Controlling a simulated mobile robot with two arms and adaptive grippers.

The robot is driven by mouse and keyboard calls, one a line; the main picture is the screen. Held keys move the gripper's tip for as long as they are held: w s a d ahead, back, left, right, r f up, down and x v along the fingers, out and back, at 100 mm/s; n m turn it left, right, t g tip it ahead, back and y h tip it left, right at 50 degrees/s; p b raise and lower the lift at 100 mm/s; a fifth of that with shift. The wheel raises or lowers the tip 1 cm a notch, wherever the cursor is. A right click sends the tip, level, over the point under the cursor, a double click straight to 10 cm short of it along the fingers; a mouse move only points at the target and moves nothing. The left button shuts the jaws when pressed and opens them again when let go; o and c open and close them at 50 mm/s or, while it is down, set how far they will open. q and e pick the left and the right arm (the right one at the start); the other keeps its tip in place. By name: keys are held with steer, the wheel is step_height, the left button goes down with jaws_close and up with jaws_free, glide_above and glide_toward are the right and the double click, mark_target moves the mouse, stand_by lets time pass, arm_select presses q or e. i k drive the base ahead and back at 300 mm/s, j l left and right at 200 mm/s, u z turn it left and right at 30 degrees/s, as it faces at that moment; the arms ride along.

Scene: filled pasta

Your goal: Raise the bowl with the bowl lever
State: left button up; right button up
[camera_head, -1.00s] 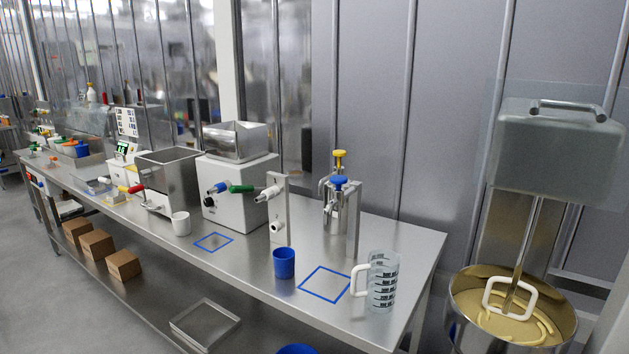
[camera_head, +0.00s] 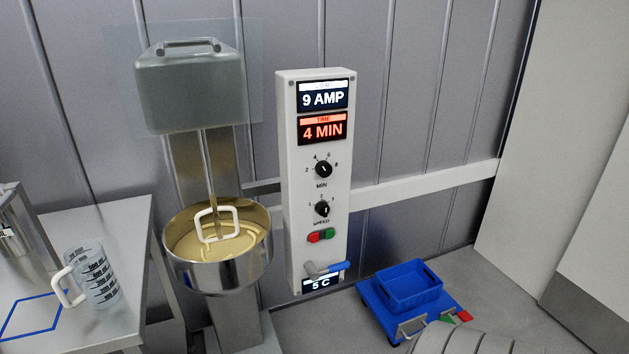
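The steel mixing bowl (camera_head: 222,277) sits under the mixer head (camera_head: 190,92), in front of its column. It holds a yellow mass (camera_head: 195,243). A white looped mixing tool (camera_head: 217,224) on a steel shaft reaches down into it. A lever with a blue handle (camera_head: 336,268) sticks out low on the white control panel (camera_head: 295,180), right of the bowl, just above a small "5 C" display. I cannot tell from the view whether this is the bowl lever.
The panel reads 9 AMP and 4 MIN, with two dials and red and green buttons (camera_head: 321,235). A blue tub (camera_head: 412,288) on a blue trolley stands at lower right. A steel table (camera_head: 120,225) with a measuring jug (camera_head: 96,275) is at left.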

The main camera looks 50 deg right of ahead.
mark_target(313, 274)
steer(key=z, duration=1.8)
